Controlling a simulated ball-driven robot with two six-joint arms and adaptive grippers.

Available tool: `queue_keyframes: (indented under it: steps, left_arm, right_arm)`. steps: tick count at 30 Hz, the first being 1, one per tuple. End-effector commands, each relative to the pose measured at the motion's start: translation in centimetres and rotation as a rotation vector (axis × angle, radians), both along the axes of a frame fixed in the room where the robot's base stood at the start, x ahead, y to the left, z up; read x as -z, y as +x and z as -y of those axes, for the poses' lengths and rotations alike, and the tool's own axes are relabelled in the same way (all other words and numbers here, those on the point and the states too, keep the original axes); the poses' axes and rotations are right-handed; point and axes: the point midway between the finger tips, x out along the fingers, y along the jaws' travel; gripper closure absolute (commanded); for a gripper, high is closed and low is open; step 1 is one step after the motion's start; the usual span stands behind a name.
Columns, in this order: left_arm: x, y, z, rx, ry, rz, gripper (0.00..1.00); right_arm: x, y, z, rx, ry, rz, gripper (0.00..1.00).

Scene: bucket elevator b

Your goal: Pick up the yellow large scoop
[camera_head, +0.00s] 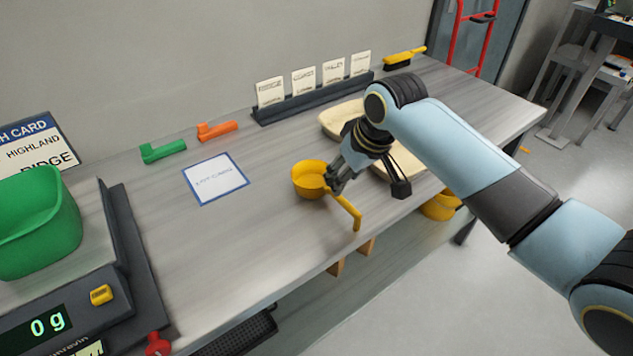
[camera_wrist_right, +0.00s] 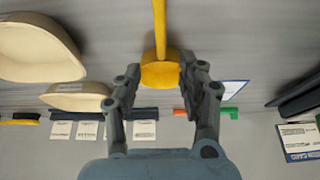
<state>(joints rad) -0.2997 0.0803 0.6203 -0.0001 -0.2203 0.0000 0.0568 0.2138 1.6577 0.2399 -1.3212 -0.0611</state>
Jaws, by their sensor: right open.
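The yellow large scoop (camera_head: 312,180) lies on the grey table near its front edge in the head view, its round bowl to the left and its handle reaching toward the edge. My right gripper (camera_head: 338,184) is above the scoop, close to where the bowl meets the handle. In the right wrist view the scoop (camera_wrist_right: 159,72) shows between the two spread fingers of my gripper (camera_wrist_right: 162,84), the handle running up. The jaws are open, and I cannot tell if a finger touches the scoop. My left gripper is not in view.
Cream trays (camera_head: 346,117) lie behind and right of my gripper. A blue-edged card (camera_head: 216,180), a green piece (camera_head: 163,151) and an orange piece (camera_head: 217,131) lie to the left. A scale (camera_head: 122,250) with a green bin (camera_head: 38,225) stands far left.

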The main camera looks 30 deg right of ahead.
Motion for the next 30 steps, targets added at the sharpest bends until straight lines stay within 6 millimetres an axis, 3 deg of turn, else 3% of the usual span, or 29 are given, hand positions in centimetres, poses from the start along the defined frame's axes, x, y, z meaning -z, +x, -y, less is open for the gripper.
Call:
queue_keyframes:
  steps: [17, 26, 30]
  left_arm:
    - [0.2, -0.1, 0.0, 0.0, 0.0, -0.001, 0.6]
    - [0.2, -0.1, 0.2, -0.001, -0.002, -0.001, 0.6]
    - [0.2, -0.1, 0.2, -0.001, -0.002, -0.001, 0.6]
  right_arm:
    - [6.8, 2.5, -0.4, 0.001, 0.0, 0.001, 0.6]
    - [7.4, 2.7, -0.4, -0.001, -0.001, 0.003, 0.6]
    - [7.3, 2.7, -0.4, -0.001, -0.001, 0.003, 0.77]
